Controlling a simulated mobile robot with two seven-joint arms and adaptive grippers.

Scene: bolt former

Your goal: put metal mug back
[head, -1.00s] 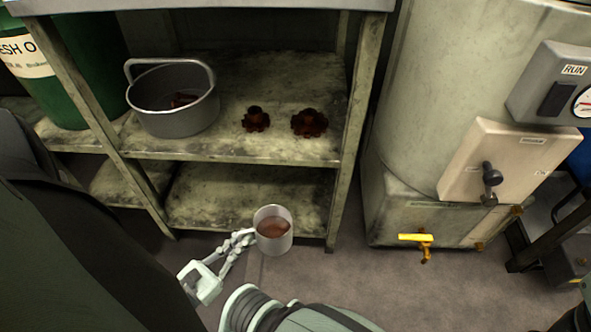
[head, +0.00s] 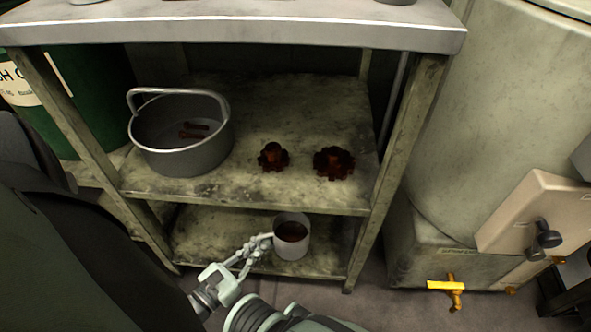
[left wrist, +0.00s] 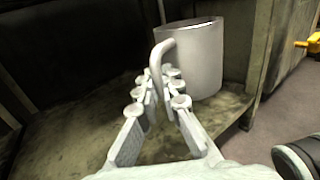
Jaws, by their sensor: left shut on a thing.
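The metal mug (head: 292,239) is light grey with a reddish-brown inside and looks upright. In the head view it shows in front of the lower shelf (head: 205,232) of the metal rack. My left gripper (head: 262,243) is shut on the mug's handle from the left side. In the left wrist view the mug (left wrist: 196,62) stands past the fingers (left wrist: 160,85), with its handle between them. I cannot tell whether the mug's base touches the shelf. My right gripper is not in view.
The upper shelf holds a grey pot (head: 180,140) and two rusty gears (head: 333,163). A rack post (head: 400,170) stands right of the mug. A tank with a yellow tap (head: 447,287) is further right. The lower shelf around the mug looks clear.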

